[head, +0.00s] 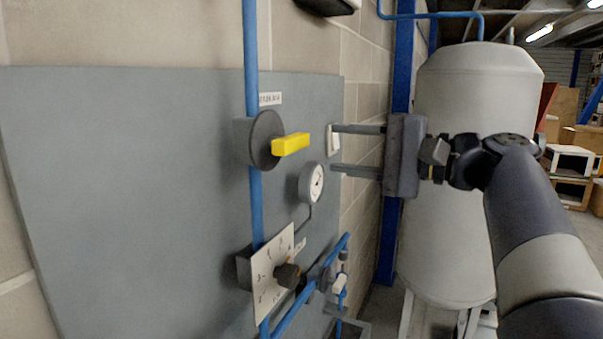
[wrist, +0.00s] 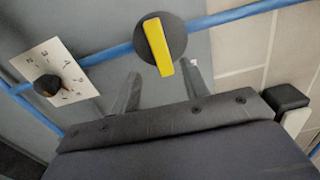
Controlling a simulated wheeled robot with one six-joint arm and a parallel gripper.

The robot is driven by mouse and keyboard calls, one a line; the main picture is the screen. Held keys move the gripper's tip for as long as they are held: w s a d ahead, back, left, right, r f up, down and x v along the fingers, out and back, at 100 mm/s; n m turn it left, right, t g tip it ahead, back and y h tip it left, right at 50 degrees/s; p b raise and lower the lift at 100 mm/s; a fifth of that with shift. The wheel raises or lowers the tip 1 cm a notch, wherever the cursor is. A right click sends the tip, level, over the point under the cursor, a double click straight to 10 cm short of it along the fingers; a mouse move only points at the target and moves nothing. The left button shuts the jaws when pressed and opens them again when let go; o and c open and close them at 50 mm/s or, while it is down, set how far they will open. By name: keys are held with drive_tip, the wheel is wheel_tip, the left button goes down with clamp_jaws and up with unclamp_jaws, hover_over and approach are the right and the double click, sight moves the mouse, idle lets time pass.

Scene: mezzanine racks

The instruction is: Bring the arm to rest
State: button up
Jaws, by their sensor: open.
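My gripper (head: 333,148) is open and empty in the head view, its two fingers pointing left towards the grey wall panel (head: 140,200). My arm reaches in from the lower right. The yellow valve handle (head: 290,144) on its dark round disc (head: 266,139) is left of the fingertips, apart from them. In the wrist view, the yellow handle (wrist: 158,47) shows beyond the gap between the open fingers (wrist: 160,85). Nothing is between the fingers.
A round gauge (head: 313,183) sits just below the fingertips. A dial plate with a dark knob (head: 287,275) and blue pipes (head: 252,50) stand out from the panel. A white switch plate (head: 334,140) is behind the fingertips. A large pale tank (head: 450,240) stands behind my arm.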

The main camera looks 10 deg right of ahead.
sight(298, 144)
drive_tip(key=p+x, duration=0.2)
drive_tip(key=x, duration=0.8)
drive_tip(key=shift+p, duration=0.35)
drive_tip(key=shift+d, duration=0.1)
drive_tip(key=b+v, duration=0.3)
drive_tip(key=v, duration=0.8)
drive_tip(key=p+x, duration=0.3)
drive_tip(key=x, duration=0.7)
drive_tip(key=shift+w+a+r, duration=0.1)
drive_tip(key=shift+a, duration=0.3)
drive_tip(key=shift+w+a+f, duration=0.2)
drive_tip(key=shift+f, duration=0.05)
drive_tip(key=shift+n+b, duration=0.45)
drive_tip(key=shift+n, duration=0.15)
drive_tip(key=n+b, duration=0.1)
drive_tip(key=n, duration=0.2)
drive_tip(key=shift+d+n, duration=0.1)
drive_tip(key=shift+n, duration=0.3)
drive_tip(key=shift+r+n+b, duration=0.15)
drive_tip(key=shift+n+b, duration=0.3)
drive_tip(key=shift+n, duration=1.55)
drive_tip(key=shift+s, duration=0.1)
